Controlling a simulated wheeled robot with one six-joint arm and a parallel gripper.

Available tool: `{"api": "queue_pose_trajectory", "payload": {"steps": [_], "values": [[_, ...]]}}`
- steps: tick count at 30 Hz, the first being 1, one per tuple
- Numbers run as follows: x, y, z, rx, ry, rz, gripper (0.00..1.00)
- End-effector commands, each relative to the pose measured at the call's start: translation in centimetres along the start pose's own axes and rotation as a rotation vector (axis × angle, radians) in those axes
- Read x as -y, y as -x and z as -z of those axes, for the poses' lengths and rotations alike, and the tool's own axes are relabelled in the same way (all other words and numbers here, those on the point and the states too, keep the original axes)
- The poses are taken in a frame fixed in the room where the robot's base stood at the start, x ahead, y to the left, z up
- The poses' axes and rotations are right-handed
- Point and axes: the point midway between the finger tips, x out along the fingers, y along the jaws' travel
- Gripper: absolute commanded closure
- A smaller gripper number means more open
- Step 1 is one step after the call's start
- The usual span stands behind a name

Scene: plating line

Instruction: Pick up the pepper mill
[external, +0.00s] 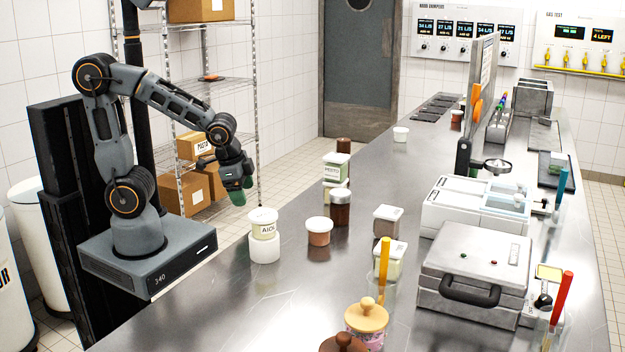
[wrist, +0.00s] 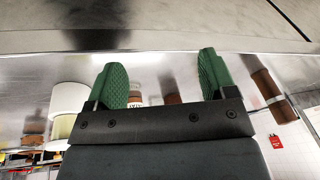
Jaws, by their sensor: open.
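I cannot tell for certain which thing is the pepper mill. A dark brown cylinder (external: 343,146) stands behind the pesto container, partly hidden by it. A brown cylinder also shows tilted in the wrist view (wrist: 269,92), right of the fingers, and may be the same thing. A dark brown knobbed top (external: 343,343) is cut off at the bottom edge of the external view. My gripper (external: 236,184) hangs beyond the counter's left edge, apart from all of these. In the wrist view its green fingers (wrist: 162,82) are spread, with nothing held between them.
An aioli tub (external: 264,230) sits on a white stand near the counter's left edge. A small brown tub (external: 319,232), a dark jar (external: 340,208) and the pesto container (external: 336,167) stand close by. A silver case (external: 475,262) lies right. The counter's far left stretch is mostly clear.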

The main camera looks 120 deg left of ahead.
Motion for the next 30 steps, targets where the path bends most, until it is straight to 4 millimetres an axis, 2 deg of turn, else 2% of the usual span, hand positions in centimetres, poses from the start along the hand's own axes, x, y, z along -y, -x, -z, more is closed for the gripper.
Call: {"api": "queue_pose_trajectory", "payload": {"steps": [1, 4, 6, 9, 12, 15, 18, 21, 24, 30], "values": [[4.1, -1.6, 0.7, -0.005, -0.035, 0.063, 0.22], [12.6, -4.2, 2.1, -0.048, -0.276, 0.216, 0.22], [17.9, -5.6, 2.8, -0.069, -0.520, 0.325, 0.22], [23.4, -6.9, 3.6, -0.083, -0.898, 0.470, 0.22], [26.7, -7.4, 4.9, -0.090, -1.293, 0.615, 0.22], [27.7, -7.1, 7.1, -0.098, -1.672, 0.772, 0.22], [27.0, -5.9, 9.7, -0.104, -2.002, 0.943, 0.22], [26.1, -4.5, 11.4, -0.086, -2.242, 1.102, 0.22], [25.3, -3.8, 12.2, -0.061, -2.398, 1.217, 0.22], [24.8, -3.5, 13.1, -0.008, -2.521, 1.313, 0.22]]}}
